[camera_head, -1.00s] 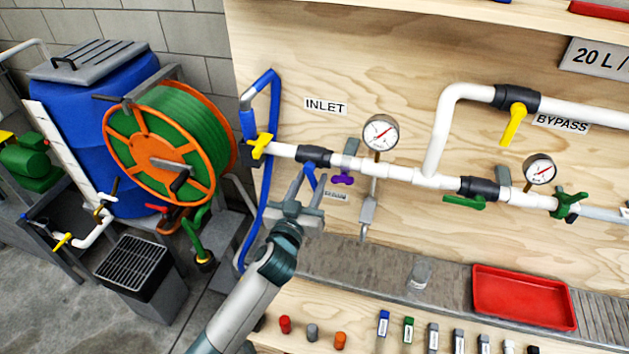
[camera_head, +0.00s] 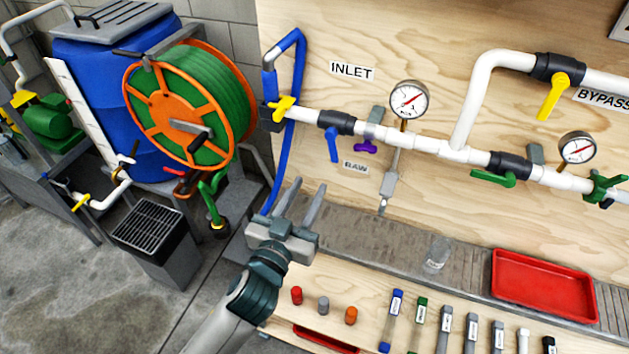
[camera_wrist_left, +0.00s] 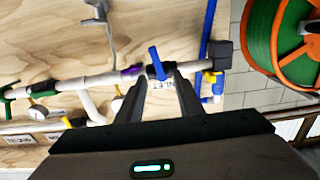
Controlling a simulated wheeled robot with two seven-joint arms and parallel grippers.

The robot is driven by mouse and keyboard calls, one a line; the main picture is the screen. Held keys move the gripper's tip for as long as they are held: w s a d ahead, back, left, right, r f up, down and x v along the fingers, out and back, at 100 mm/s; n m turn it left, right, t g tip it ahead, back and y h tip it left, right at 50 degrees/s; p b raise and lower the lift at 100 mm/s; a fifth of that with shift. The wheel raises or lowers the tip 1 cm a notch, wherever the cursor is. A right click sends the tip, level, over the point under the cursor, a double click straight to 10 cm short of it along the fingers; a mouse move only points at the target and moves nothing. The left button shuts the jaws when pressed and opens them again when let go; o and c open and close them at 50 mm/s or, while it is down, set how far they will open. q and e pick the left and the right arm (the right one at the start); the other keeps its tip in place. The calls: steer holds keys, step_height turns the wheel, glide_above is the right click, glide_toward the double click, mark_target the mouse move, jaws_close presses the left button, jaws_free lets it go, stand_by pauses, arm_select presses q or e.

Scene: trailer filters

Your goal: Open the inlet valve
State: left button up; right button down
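The inlet valve has a black body (camera_head: 337,123) on the white pipe below the INLET label (camera_head: 352,71). Its blue lever (camera_head: 334,145) hangs down, across the pipe. In the left wrist view, where the scene is turned over, the blue lever (camera_wrist_left: 156,60) shows beyond and between the fingertips, with the black body (camera_wrist_left: 160,71) at its base. My left gripper (camera_head: 303,191) is open and empty, below and left of the lever and apart from it. Its two fingers also show spread in the left wrist view (camera_wrist_left: 156,88). My right gripper is not in view.
A yellow handle (camera_head: 283,107) and blue hose (camera_head: 285,150) are left of the valve. A purple handle (camera_head: 366,147) and gauge (camera_head: 409,100) are right. Below are a clear cup (camera_head: 437,254), red tray (camera_head: 543,286) and several small bottles. The orange hose reel (camera_head: 133,90) stands left.

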arm_select(q)
steer(key=s+a+f+g+b, duration=0.1)
steer(key=f+g, duration=0.1)
steer(key=f, duration=1)
steer(key=a+f+g+y+b, duration=0.1)
steer(key=a+f+b, duration=0.1)
steer(key=f, duration=1.1)
steer(key=shift+s+f+m+g+y, duration=0.3)
steer(key=shift+s+g, duration=0.05)
steer(key=shift+g, duration=0.05)
steer(key=shift+a, duration=0.1)
